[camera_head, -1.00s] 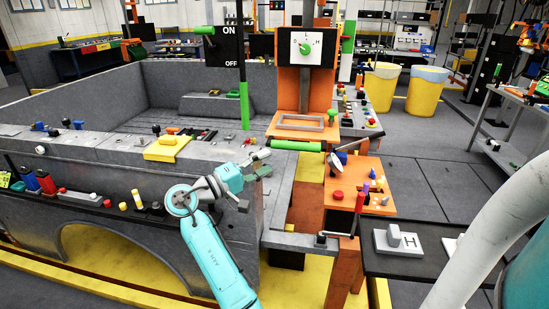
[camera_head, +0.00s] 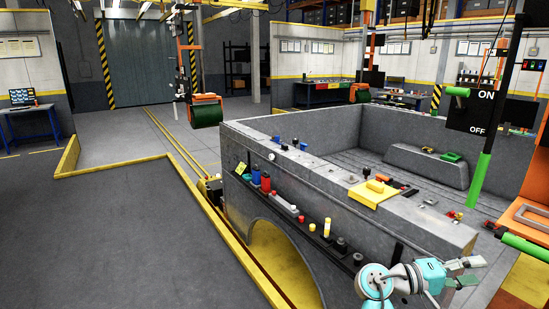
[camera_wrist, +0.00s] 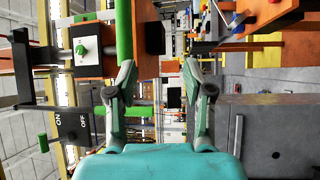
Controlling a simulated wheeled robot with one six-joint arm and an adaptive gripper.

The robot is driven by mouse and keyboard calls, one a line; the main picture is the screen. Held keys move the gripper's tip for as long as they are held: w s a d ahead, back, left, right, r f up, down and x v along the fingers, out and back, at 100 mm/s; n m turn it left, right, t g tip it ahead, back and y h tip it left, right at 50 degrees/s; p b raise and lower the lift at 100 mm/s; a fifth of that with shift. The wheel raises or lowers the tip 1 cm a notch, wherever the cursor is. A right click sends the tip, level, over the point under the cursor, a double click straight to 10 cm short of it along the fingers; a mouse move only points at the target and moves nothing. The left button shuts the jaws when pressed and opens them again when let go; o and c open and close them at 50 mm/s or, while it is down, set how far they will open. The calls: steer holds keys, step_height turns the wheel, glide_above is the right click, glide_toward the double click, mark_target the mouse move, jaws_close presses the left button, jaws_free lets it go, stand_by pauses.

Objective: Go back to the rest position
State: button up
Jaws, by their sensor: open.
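My gripper (camera_head: 474,272) is at the lower right of the head view, on my teal and grey arm. It hangs beside the near right corner of the grey truck bed (camera_head: 340,210). In the wrist view my gripper (camera_wrist: 160,68) has its two fingers well apart. Nothing is between them; only background shows through the gap. Most of my arm is cut off by the bottom edge of the head view.
A yellow block (camera_head: 371,193) and small controls sit on the bed's rim. A black ON/OFF panel (camera_head: 484,112) with green bars stands at the right. A yellow floor edging (camera_head: 232,235) runs along the bed's left. Open grey floor (camera_head: 110,240) fills the left.

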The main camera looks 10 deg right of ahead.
step_height(320, 180, down, 11)
steer(key=a+n+t+y, duration=0.1)
steer(key=a+n+t, duration=0.2)
steer(key=n+t, duration=0.3)
steer(key=s+a+f+n+t+y, duration=0.2)
steer(key=s+a+f+t+y, duration=0.4)
steer(key=f, duration=0.4)
steer(key=s+a+f+n+t+y, duration=0.2)
steer(key=s+a+f+t+y, duration=0.15)
steer(key=a+f, duration=0.55)
steer(key=s+a+m+t+y, duration=0.15)
steer(key=s+a+y, duration=0.45)
steer(key=s+a, duration=0.65)
steer(key=s+a+r+m+t+y, duration=0.2)
steer(key=s+r+m, duration=0.3)
steer(key=s+r, duration=0.6)
steer(key=shift+s+a, duration=0.55)
steer(key=shift+s, duration=0.85)
steer(key=shift+y, duration=0.25)
